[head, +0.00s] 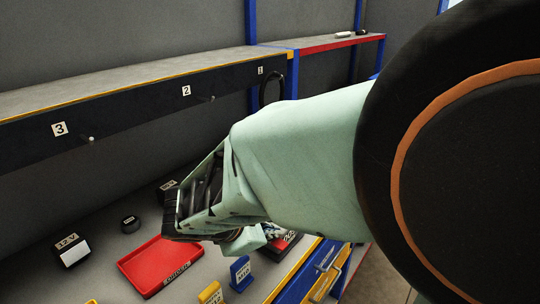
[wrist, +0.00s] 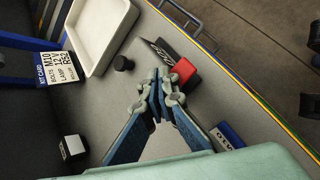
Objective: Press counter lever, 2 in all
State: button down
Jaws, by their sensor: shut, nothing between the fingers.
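My gripper (wrist: 164,88) is shut and empty above the bench in the wrist view, its fingertips close together. Just beyond the tips is a black piece with white lettering (wrist: 160,48) and a red block (wrist: 184,70) beside it. This may be the counter and its lever; I cannot be sure. The fingertips appear very near the red block, but contact cannot be told. In the head view my gripper (head: 178,222) is over the bench, and my arm hides much of what lies behind it.
In the head view a red tray (head: 148,271), a black cylinder (head: 130,224) and a 12 V block (head: 71,250) lie left of my gripper. Blue (head: 240,274) and yellow (head: 211,293) stands are near the front edge. The wrist view shows a white tray (wrist: 82,62) and a kit card (wrist: 58,70).

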aim_at(274, 244)
jog(key=shift+s+d+f+b, duration=0.15)
jog(key=shift+s+f+b, duration=0.15)
jog(key=shift+f+b, duration=0.4)
jog(key=shift+s+d+f+b, duration=0.1)
jog(key=shift+s+f+b, duration=0.15)
jog(key=shift+f+b, duration=0.35)
dwell(1.2)
jog(key=shift+w+a+r+p, duration=0.1)
jog(key=shift+w+r+p, duration=0.25)
jog(key=shift+r+p, duration=0.6)
jog(key=shift+w+r+p, duration=0.2)
jog(key=shift+w+p, duration=0.1)
jog(key=shift+p, duration=0.05)
jog(key=r+p, duration=0.4)
jog(key=r, duration=0.1)
jog(key=shift+w+a+r, duration=0.1)
jog(key=shift+a+r, duration=0.1)
jog(key=shift+a, duration=0.05)
